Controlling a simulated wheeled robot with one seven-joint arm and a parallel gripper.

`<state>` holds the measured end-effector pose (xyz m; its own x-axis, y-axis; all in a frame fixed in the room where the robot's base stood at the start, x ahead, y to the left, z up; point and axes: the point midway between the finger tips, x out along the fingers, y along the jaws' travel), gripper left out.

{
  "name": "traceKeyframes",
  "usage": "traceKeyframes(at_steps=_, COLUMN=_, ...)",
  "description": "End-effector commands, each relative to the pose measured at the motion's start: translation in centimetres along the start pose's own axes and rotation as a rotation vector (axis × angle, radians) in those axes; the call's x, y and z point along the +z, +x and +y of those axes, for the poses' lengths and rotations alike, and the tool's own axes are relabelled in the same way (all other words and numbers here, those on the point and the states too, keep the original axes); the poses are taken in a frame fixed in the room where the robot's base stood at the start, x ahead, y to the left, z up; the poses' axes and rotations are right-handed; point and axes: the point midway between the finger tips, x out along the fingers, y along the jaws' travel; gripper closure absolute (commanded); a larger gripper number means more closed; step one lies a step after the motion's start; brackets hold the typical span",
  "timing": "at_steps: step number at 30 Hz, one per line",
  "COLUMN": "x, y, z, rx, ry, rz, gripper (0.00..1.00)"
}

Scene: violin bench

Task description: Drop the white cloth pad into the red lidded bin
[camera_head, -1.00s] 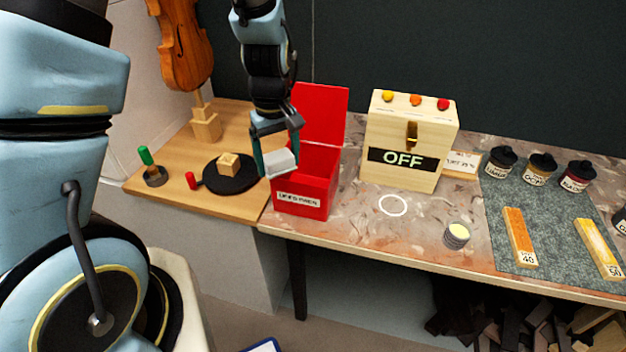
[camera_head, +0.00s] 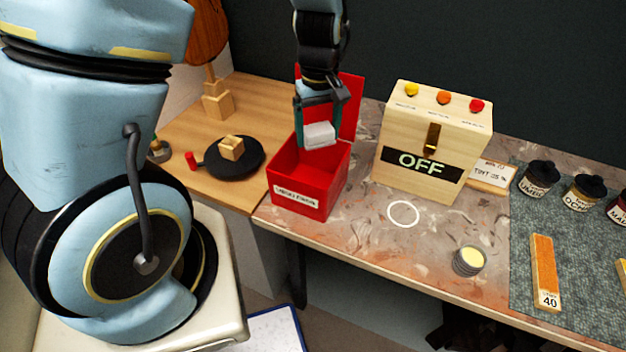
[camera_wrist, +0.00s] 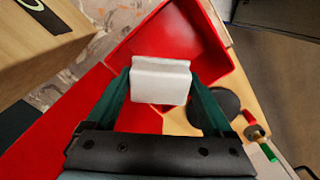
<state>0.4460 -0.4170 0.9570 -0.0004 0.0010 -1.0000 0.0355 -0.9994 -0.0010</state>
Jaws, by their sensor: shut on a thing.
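The red lidded bin (camera_head: 297,194) stands at the left end of the stained bench, its lid (camera_head: 351,108) raised at the back. A label is on its front. My gripper (camera_head: 319,127) is shut on the white cloth pad (camera_head: 320,138) and holds it over the bin's open top. In the wrist view the pad (camera_wrist: 160,82) sits between the two green fingers, with the red interior of the bin (camera_wrist: 175,45) beyond it. The part of the bin floor behind the pad is hidden.
A wooden box marked OFF (camera_head: 420,158) stands right of the bin. A black round plate (camera_head: 250,168) with a wooden block (camera_head: 231,147) lies to its left. A small round tin (camera_head: 468,262) and a white ring mark (camera_head: 403,214) are at the front right.

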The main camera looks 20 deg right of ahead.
Motion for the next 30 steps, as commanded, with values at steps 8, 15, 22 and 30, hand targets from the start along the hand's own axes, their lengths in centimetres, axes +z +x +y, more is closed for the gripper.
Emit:
traceKeyframes(at_steps=8, x=0.0, y=3.8, z=0.0, rx=0.0, ry=0.0, rz=0.0, gripper=0.84)
traceKeyframes(at_steps=15, x=0.0, y=4.7, z=0.0, rx=0.001, ry=0.0, rz=0.0, gripper=0.84)
traceKeyframes(at_steps=22, x=0.0, y=4.6, z=0.0, rx=0.0, ry=0.0, rz=0.0, gripper=0.11)
traceKeyframes(at_steps=30, x=0.0, y=4.6, z=0.0, rx=0.0, ry=0.0, rz=0.0, gripper=0.0)
